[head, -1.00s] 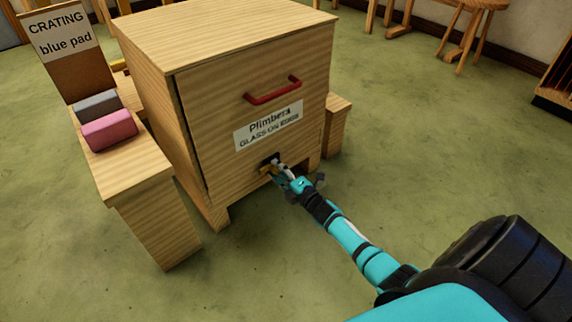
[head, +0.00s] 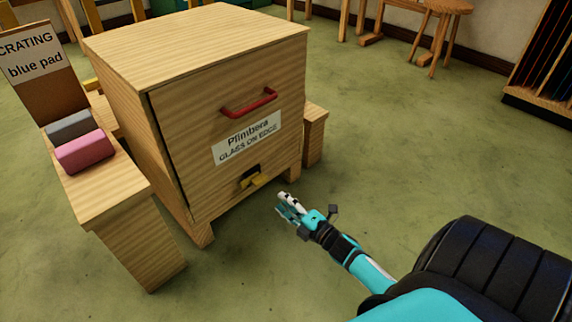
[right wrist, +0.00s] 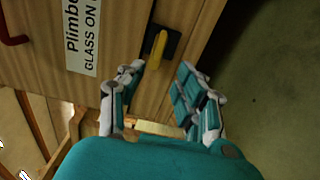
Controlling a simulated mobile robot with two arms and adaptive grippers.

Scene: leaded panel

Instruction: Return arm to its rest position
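My right arm (head: 345,252) reaches from the lower right toward the wooden cabinet. Its gripper (head: 284,203) is in front of the cabinet's lower front, apart from the yellow latch (head: 256,180). In the right wrist view the gripper (right wrist: 163,85) has its two fingers spread with nothing between them. The yellow latch (right wrist: 158,47) shows just beyond the fingertips, on a dark plate. My left gripper is not in view.
The wooden cabinet (head: 185,130) has a red handle (head: 249,103) and a label reading "Plimbera GLASS ON EDGE". A side bench (head: 105,205) at left holds a pink block (head: 86,152) and a grey block (head: 70,125).

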